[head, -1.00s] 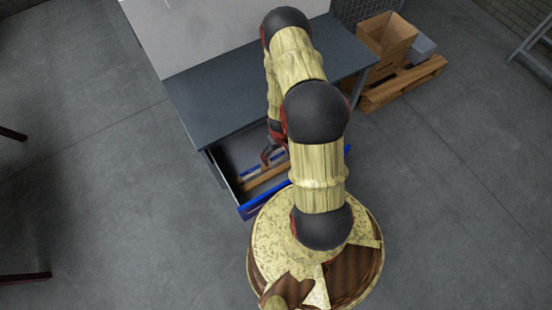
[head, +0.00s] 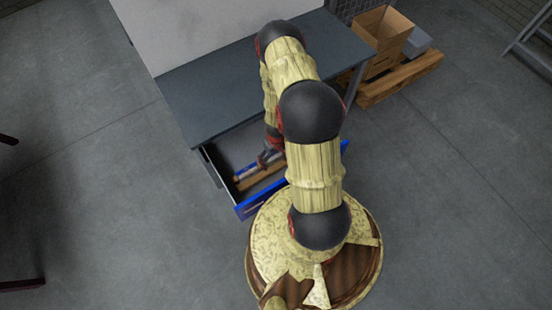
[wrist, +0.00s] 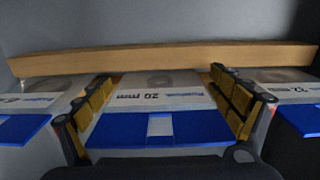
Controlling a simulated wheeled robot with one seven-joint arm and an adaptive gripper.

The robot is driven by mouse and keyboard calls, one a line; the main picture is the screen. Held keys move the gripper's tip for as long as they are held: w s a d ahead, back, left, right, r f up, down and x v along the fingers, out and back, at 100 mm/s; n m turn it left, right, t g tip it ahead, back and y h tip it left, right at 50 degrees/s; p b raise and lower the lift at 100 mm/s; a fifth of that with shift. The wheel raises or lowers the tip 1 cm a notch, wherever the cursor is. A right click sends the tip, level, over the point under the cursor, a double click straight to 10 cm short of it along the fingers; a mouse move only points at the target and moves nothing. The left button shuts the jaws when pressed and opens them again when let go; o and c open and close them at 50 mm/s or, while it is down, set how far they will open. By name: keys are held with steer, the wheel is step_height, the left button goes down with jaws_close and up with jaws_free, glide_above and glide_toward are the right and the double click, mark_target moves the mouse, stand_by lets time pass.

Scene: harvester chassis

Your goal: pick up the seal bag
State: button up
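Three flat seal bags with pale tops, printed labels and blue bands lie side by side in the wrist view. The middle seal bag (wrist: 152,124) reads "20 mm". The right bag (wrist: 300,117) reads "32 mm", and the left bag (wrist: 25,129) is cut off by the frame edge. My gripper (wrist: 160,92) is open, with one finger on each side of the middle bag. I cannot tell whether the fingers touch it. In the head view my gripper (head: 268,157) is down in the open drawer (head: 247,208), and my arm hides part of the drawer.
A wooden strip (wrist: 165,59) runs across behind the bags, in front of a grey drawer wall. The grey bench top (head: 205,100) overhangs the drawer's back. A cardboard box (head: 383,38) on a pallet (head: 400,80) stands at the right.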

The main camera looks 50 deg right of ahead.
steer(key=c, duration=0.8)
steer(key=shift+o, duration=0.2)
steer(key=shift+s, duration=0.1)
steer(key=shift+r, duration=0.25)
steer(key=shift+c, duration=0.5)
step_height(320, 180, up, 10)
steer(key=p, duration=0.5)
steer(key=shift+f, duration=0.25)
steer(key=shift+c, duration=0.7)
